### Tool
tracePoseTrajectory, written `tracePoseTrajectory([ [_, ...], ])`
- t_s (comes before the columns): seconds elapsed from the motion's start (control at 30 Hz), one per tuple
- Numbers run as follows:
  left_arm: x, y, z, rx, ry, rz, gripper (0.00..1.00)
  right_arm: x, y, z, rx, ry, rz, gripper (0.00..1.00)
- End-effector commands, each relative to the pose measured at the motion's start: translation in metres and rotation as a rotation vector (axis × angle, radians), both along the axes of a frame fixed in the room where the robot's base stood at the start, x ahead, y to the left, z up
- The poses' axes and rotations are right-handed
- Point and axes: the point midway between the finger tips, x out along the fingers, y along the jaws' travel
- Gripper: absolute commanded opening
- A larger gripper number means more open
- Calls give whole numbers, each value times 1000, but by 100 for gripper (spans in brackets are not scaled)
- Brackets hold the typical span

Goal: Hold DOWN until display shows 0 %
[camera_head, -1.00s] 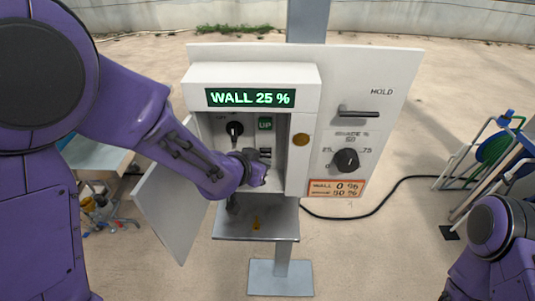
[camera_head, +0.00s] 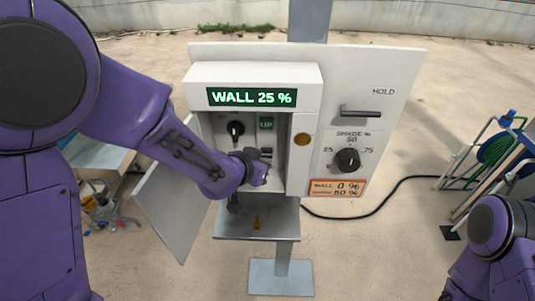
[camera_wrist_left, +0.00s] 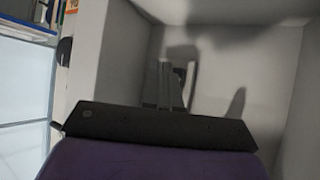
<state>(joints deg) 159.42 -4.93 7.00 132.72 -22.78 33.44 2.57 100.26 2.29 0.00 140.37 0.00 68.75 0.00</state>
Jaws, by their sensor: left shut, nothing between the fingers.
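The green display (camera_head: 251,97) on the white control box reads WALL 25 %. My left gripper (camera_head: 266,154) is inside the box, just below UP, shut and empty. The DOWN button's label is not readable; my left gripper covers that area. In the left wrist view, the closed fingers (camera_wrist_left: 171,84) point at the box's back wall, with a small dark piece at their tips. I cannot tell whether they touch or press it. My right gripper is not in view.
The box door (camera_head: 172,207) hangs open at the left. A black knob (camera_head: 235,129) is left of UP. A HOLD lever (camera_head: 360,112) and shade dial (camera_head: 347,160) are on the right panel. An orange label (camera_head: 337,188) reads WALL 0 %. A shelf (camera_head: 257,222) sits below.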

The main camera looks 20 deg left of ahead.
Motion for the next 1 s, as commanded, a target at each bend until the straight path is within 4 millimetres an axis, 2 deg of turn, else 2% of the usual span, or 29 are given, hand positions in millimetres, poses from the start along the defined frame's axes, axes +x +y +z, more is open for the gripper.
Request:
tracePoseTrajectory([
  [0.57, 0, 0, 0, 0, 0, 0, 0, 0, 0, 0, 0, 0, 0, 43],
  [1.0, 7, 2, 0, 0, 1, 0, 0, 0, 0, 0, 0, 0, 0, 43],
])
